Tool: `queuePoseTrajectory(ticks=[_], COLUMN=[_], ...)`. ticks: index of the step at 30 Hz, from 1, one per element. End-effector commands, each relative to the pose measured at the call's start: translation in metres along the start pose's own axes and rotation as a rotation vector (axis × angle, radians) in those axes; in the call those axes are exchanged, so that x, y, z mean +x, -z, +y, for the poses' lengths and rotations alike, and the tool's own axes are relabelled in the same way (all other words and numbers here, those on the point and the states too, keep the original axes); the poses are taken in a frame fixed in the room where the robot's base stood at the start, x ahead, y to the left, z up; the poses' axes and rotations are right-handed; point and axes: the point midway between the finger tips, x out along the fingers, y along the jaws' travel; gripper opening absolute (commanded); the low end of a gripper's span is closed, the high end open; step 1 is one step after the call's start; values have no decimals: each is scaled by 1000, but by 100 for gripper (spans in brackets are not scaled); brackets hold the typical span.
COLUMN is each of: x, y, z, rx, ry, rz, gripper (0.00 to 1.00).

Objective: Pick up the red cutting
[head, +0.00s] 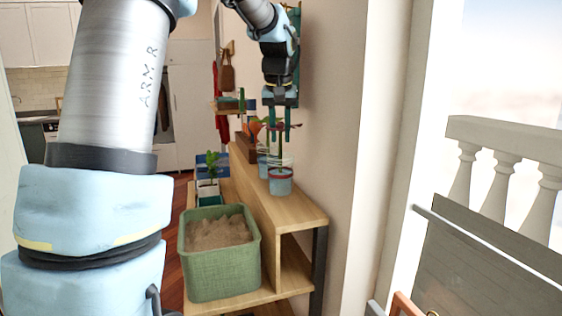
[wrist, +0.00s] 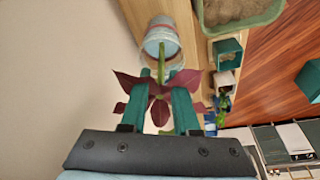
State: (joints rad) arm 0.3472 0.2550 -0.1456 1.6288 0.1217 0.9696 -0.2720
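The red cutting (wrist: 189,86) has dark red, pointed leaves and a green stem. In the wrist view its leaves spread behind and between the fingers of my gripper (wrist: 161,85). The fingers are apart, with a visible gap on each side of the stem. In the head view my gripper (head: 279,130) points down above the shelf, over a light blue pot with a red band (head: 281,182). The cutting's leaves are small there and partly hidden by the fingers. The pot (wrist: 162,38) also shows in the wrist view, near the stem's upper end. I cannot tell whether the fingers touch the cutting.
A green planter of soil (head: 219,254) stands on the lower shelf level. A small potted plant (head: 208,182) is behind it. An orange-leaved plant (head: 254,127) stands farther back on the wooden shelf (head: 290,213). The wall (head: 335,150) is close on the right.

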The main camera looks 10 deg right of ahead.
Motion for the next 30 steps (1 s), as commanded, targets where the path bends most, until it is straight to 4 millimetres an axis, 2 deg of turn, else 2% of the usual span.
queuePoseTrajectory(ticks=[9, 18, 26, 30], x=[41, 47, 47, 47], y=[6, 5, 5, 5], z=[0, 0, 0, 0], rx=[-1, -1, -1, -1], ry=[1, 1, 0, 0], rz=[-3, -1, 0, 0], gripper=[29, 29, 0, 0])
